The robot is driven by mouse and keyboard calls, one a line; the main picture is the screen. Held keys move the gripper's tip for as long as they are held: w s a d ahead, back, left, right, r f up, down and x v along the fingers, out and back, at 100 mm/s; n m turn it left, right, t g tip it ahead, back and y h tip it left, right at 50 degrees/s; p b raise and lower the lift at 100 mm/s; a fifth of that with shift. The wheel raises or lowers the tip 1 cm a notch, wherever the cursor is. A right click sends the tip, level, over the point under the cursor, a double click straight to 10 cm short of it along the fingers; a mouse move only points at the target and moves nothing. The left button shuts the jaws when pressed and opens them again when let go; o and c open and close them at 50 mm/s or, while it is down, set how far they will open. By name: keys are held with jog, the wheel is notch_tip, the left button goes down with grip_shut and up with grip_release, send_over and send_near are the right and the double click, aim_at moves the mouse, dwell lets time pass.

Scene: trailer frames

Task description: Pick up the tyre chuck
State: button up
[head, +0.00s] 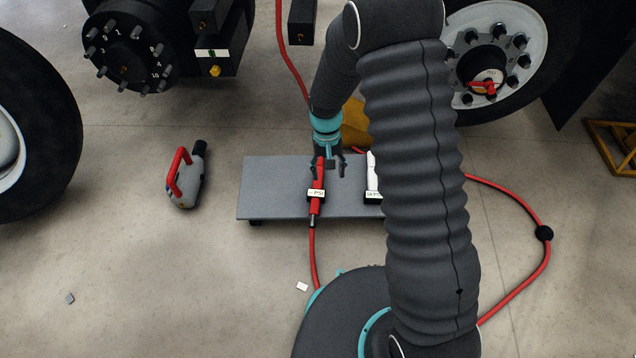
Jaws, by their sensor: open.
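A red tool with a white "PSI" label, which looks like the tyre chuck (318,182), lies on a low grey bench (270,190). A red hose runs from its near end to the floor. My gripper (327,170) is open at the chuck's far end, pointing down. The chuck's far end shows near the left finger, left of the middle of the gap. I cannot tell whether they touch. A white tool (372,180) with a similar label lies to the right, partly hidden by my arm.
A grey tool with a red handle (186,178) stands on the floor left of the bench. A red hose (522,212) loops across the floor at right. Wheels stand around. A yellow object (356,125) is behind the bench. The floor at front left is mostly clear.

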notch_tip(320, 180, down, 5)
jog(key=w+a, duration=0.2)
jog(key=w, duration=0.1)
jog(key=m+t, duration=0.2)
send_over(319, 175)
jog(key=s, duration=0.2)
jog(key=shift+y, duration=0.4)
jog(key=f+b, duration=0.1)
jog(key=f, duration=1.2)
jog(key=shift+a+f, duration=0.1)
jog(key=shift+a, duration=0.1)
grip_shut()
